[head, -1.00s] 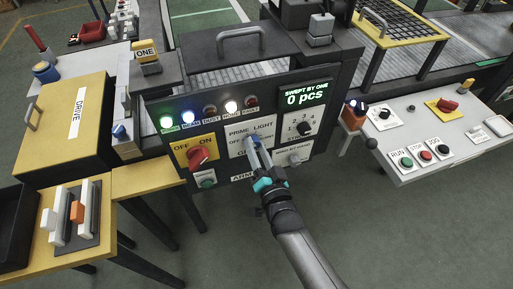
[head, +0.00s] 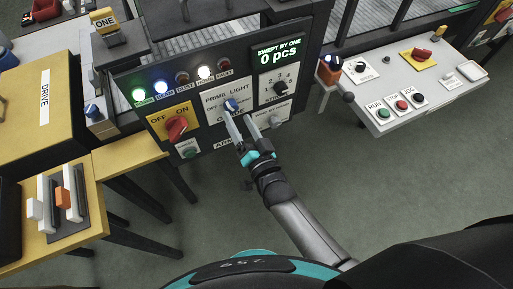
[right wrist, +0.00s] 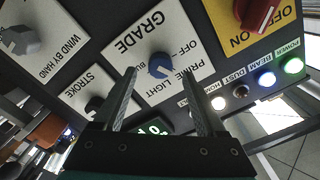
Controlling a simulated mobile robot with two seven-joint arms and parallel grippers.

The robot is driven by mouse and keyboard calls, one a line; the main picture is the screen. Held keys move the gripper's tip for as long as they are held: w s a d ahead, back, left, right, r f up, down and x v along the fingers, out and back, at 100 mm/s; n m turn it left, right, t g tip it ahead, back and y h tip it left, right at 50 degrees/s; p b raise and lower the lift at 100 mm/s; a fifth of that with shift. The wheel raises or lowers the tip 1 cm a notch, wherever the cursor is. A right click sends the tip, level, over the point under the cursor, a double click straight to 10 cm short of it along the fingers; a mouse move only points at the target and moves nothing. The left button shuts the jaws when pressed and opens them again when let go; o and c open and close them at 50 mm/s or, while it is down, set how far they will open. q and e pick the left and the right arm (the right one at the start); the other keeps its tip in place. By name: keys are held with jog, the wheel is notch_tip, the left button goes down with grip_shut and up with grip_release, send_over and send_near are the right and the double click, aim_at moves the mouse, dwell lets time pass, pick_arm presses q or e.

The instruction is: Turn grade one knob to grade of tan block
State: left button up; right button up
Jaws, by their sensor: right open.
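The grade knob (head: 231,104) is blue and sits on a white plate with PRIME, LIGHT, OFF and GRADE lettering, on the dark panel of unit ONE. In the right wrist view the blue knob (right wrist: 160,66) shows upside down, beyond the fingers. My right gripper (head: 240,117) is open and empty, with its fingertips just below and in front of the knob. The fingers (right wrist: 163,95) stand apart in the wrist view, with nothing between them. The knob's exact setting is too small to read. I cannot make out a tan block. My left gripper is out of view.
A red OFF/ON knob (head: 176,128) is left of the grade plate. A black stroke knob (head: 253,87) and a grey wind-by-hand knob (head: 275,121) are to the right. The display (head: 278,53) reads 0 pcs. A yellow DRIVE box (head: 42,105) stands left.

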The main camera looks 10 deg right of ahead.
jog(key=v, duration=1.2)
jog(key=shift+p, duration=0.35)
jog(key=shift+s, duration=0.1)
